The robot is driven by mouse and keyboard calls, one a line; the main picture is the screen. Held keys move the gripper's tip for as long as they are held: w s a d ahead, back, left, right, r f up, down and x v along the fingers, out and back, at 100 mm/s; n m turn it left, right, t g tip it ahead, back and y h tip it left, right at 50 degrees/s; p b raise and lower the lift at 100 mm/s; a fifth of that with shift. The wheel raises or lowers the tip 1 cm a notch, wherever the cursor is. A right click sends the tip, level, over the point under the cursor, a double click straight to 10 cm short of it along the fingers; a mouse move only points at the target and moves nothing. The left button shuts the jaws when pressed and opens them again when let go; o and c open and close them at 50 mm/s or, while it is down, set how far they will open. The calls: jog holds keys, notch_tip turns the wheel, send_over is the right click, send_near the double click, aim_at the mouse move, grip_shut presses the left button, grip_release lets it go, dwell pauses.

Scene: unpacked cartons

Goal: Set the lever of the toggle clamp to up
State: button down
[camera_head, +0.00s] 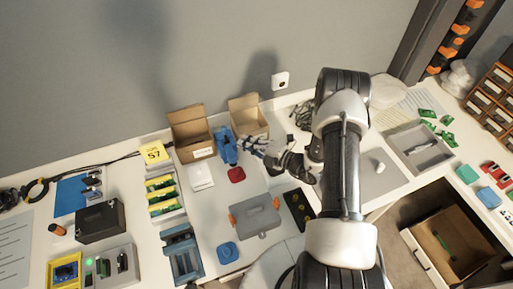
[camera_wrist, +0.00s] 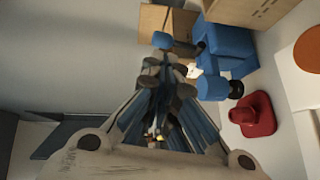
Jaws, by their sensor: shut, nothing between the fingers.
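The toggle clamp appears to be the blue device (camera_head: 226,146) at the back middle of the table, in front of the small open cartons. In the wrist view its blue body (camera_wrist: 230,48) is at upper right, with a blue knob (camera_wrist: 162,40) on a dark rod and a blue cylinder (camera_wrist: 212,88) with a black end beside my fingers. I cannot tell which part is the lever or its exact angle. My gripper (camera_head: 248,143) is shut and empty, right beside the clamp; its fingertips (camera_wrist: 168,62) overlap the clamp in view, and contact is unclear.
A red piece (camera_head: 236,174) lies close in front of the clamp and also shows in the wrist view (camera_wrist: 252,116). Open cartons (camera_head: 190,134) (camera_head: 248,117) stand behind. A grey case (camera_head: 255,216) is nearer, and a white box (camera_head: 200,177) lies to the left.

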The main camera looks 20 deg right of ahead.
aim_at(225, 130)
jog(key=r+b+x, duration=0.1)
jog(key=x, duration=0.5)
jog(key=shift+w+a+f, duration=0.2)
jog(key=shift+w+f, duration=0.1)
jog(key=shift+f, duration=0.2)
jog(key=shift+w+r+m+g+p, duration=0.4)
jog(key=shift+w+r+g+p, duration=0.25)
jog(key=shift+p, duration=0.6)
jog(key=shift+w+g+h+p, duration=0.15)
jog(key=shift+g+h+p, duration=0.15)
jog(key=shift+h, duration=0.1)
jog(key=shift+w+f+m+g, duration=0.25)
jog(key=shift+w+f+m, duration=0.05)
jog(key=shift+w, duration=0.3)
